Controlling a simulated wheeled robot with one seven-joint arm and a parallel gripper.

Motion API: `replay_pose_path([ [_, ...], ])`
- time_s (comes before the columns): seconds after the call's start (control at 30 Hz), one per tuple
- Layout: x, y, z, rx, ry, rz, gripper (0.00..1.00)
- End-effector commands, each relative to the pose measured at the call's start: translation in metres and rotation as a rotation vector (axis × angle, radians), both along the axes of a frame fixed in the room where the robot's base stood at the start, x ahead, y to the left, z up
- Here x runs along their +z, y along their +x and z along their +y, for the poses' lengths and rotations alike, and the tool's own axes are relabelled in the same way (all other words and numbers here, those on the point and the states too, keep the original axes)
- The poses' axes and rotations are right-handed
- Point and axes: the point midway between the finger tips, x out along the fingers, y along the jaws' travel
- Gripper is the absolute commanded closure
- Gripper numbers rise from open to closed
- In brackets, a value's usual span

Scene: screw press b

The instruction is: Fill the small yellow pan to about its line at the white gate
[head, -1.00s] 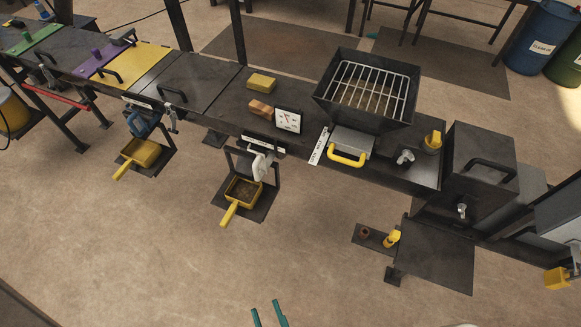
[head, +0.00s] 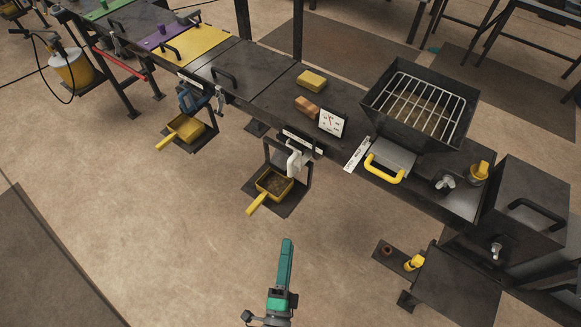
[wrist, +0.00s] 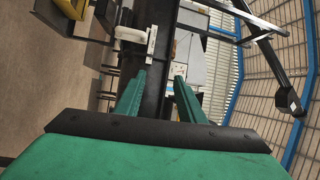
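The small yellow pan (head: 262,193) sits on a dark plate below the white gate (head: 294,161), its handle pointing to the lower left. Some brownish material (head: 274,183) shows inside it; I cannot make out a line or the exact level. My gripper (head: 287,243) is in front of the pan and gate, apart from both, with nothing between its fingers. In the wrist view its two teal fingers (wrist: 160,75) stand apart. A white part, probably the gate (wrist: 130,34), shows beyond the fingers there, and a yellow part is at the top left.
A second yellow pan (head: 184,131) stands under a blue gate (head: 190,98) to the left. On the bench are a gauge card (head: 332,122), a yellow block (head: 312,81), and a grated hopper (head: 418,105) with a yellow handle (head: 384,169). The floor in front is clear.

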Motion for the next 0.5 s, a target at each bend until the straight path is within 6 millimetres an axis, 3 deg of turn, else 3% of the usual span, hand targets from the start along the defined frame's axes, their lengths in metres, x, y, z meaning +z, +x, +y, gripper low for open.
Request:
replay_pose_path([
  [0.03, -0.004, 0.019, 0.001, -0.006, 0.119, -0.037, 0.64],
  [0.5, -0.052, 0.179, 0.021, -0.08, 1.262, -0.307, 0.64],
])
